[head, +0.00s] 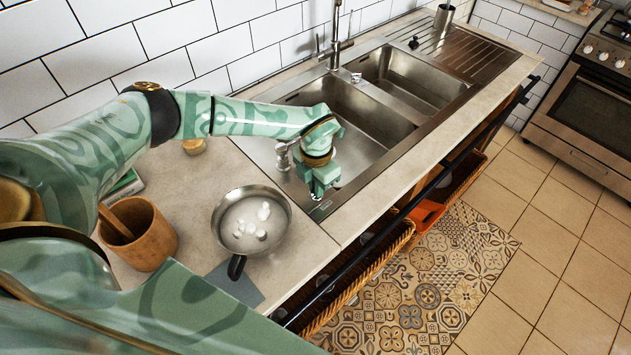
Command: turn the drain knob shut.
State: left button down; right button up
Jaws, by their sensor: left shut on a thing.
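The steel sink (322,215) is set into the counter, with two basins and a ribbed drainboard. My left arm reaches in from the left over its near end. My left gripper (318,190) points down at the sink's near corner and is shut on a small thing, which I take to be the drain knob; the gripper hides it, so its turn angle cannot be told. A small chrome fitting (282,157) stands on the sink rim just left of my left wrist. My right gripper is not in view.
A pan (226,195) with several white pieces stands left of the gripper, beside a wooden pot (150,245). The tall faucet (334,50) rises behind the basins. A black rail (365,255) runs along the counter front.

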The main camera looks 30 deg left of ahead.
pick_arm(q)
jog(key=shift+w+r+n, duration=0.1)
jog(key=shift+n, duration=0.2)
jog(key=c, duration=1.5)
grip_release()
notch_tip(320, 180, up, 16)
jog(key=p, duration=0.2)
jog(key=shift+r, duration=0.15)
